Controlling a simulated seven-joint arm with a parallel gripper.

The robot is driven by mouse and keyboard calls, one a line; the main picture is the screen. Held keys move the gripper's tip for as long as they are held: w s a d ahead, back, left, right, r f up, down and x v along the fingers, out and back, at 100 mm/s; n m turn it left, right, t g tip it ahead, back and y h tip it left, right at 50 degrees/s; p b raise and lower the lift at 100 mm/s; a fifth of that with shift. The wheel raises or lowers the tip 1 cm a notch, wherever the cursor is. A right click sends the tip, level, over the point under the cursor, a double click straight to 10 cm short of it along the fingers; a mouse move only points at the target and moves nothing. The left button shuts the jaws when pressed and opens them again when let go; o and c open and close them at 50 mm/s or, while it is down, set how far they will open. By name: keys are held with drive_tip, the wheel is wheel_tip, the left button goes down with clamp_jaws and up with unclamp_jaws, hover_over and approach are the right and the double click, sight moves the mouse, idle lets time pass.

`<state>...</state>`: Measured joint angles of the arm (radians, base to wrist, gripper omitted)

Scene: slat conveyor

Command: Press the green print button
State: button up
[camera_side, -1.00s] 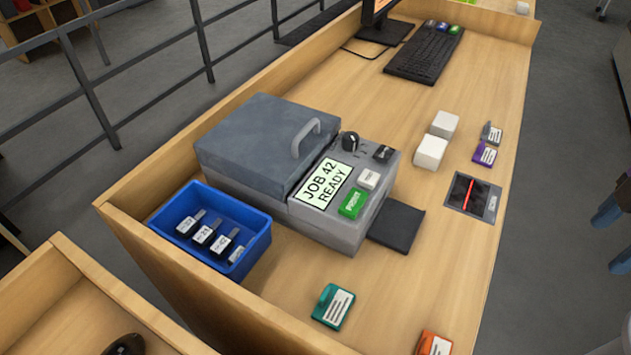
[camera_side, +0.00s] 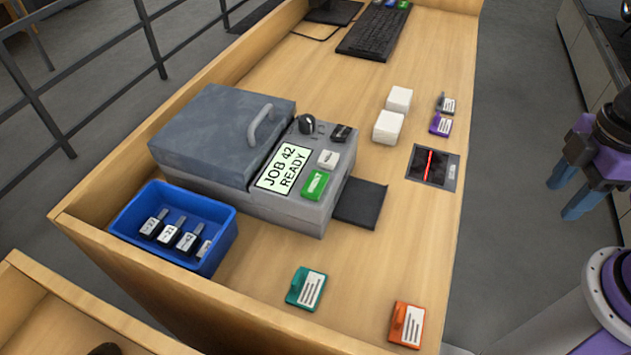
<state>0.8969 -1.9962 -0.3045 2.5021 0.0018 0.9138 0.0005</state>
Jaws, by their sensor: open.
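The green print button (camera_side: 315,185) sits on the sloped panel of a grey printer (camera_side: 266,208), near its front edge. The panel's screen (camera_side: 282,168) reads "JOB 42 READY". A white button (camera_side: 328,159) lies just behind the green one, with a dark knob (camera_side: 306,124) farther back. My gripper (camera_side: 566,200) is at the right, off the desk's right edge, with purple body and blue fingers. It is open, empty and well apart from the printer.
A blue bin (camera_side: 225,232) with several labelled cartridges stands left of the printer. White blocks (camera_side: 388,127), a scanner pad (camera_side: 432,167), a purple tag (camera_side: 440,124), a teal tag (camera_side: 306,289) and an orange tag (camera_side: 407,324) lie on the desk. Bare desktop separates them.

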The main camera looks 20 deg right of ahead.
clamp_jaws()
idle(1.4)
